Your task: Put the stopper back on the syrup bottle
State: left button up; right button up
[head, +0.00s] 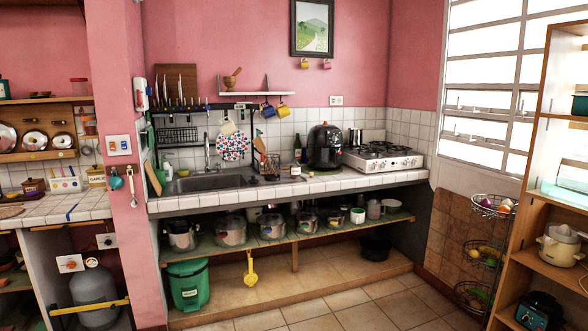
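A dark bottle (297,150) with a pale label stands upright at the back of the tiled counter, just left of a black rounded appliance. I cannot tell whether it is the syrup bottle, or whether its mouth is open. A small pale object (295,170) stands on the counter in front of it, too small to make out. I cannot pick out a stopper anywhere. Neither of my grippers is in view.
The counter (330,184) holds a sink (210,181), the black appliance (324,147) and a stove (382,158). Pots line the open shelf (325,232) below. A green bin (188,285) stands underneath at left. Wire baskets (482,253) hang at right. The front floor is clear.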

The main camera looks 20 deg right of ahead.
aim_at(295, 164)
jog(key=i+l+z, duration=0.15)
jog(key=i+l, duration=0.35)
jog(key=i+l+z, duration=0.1)
jog(key=i+l, duration=0.35)
jog(key=i+l+z, duration=0.15)
jog(key=i+l, duration=0.25)
jog(key=i, duration=0.25)
jog(key=i+l+z, duration=0.1)
jog(key=i+l, duration=0.25)
jog(key=i, duration=0.25)
jog(key=i+l+u, duration=0.3)
jog(key=i+l, duration=0.75)
jog(key=i, duration=0.2)
jog(key=i+l+u, duration=0.25)
jog(key=i+l, duration=0.85)
jog(key=l, duration=0.25)
